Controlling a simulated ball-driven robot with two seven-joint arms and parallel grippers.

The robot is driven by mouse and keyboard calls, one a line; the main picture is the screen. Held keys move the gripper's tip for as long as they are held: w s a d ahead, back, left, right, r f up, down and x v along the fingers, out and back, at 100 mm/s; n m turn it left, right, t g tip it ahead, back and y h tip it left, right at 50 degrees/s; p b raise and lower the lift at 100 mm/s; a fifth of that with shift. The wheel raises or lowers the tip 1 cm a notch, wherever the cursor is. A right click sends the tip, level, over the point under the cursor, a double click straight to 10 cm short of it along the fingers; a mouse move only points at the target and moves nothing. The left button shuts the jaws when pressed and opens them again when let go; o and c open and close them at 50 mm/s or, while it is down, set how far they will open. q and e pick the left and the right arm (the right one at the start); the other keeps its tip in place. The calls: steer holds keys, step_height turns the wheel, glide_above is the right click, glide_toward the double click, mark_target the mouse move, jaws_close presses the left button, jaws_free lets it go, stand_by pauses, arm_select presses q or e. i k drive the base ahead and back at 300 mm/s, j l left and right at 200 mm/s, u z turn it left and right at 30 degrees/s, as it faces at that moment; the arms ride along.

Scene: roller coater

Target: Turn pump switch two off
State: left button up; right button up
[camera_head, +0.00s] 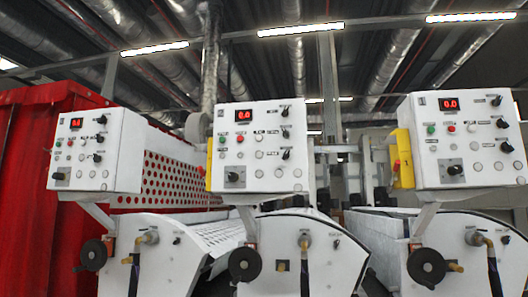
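Three white control boxes stand in a row: a left box (120,165), a middle box (258,183) and a right box (470,178). Each has small black switches along its right side and a larger black knob at lower left. On the middle box the switches are an upper (285,111), a middle (285,133) and a lower one (286,155); its larger knob (233,176) is below left. The labels are too small to read, so I cannot tell which is pump switch two or its setting. Neither of my grippers shows.
Red displays on the boxes are lit, including the middle one (243,115). White roller housings with black handwheels, one at the middle (245,264), sit below the boxes. Yellow parts (401,158) stick out beside the right box. A red corrugated wall (30,190) stands at left.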

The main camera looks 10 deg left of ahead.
mark_target(286, 155)
steer(key=i+l, duration=0.25)
steer(key=i, duration=0.15)
steer(key=i+l, duration=0.25)
steer(key=i, duration=0.2)
steer(key=j+u, duration=0.05)
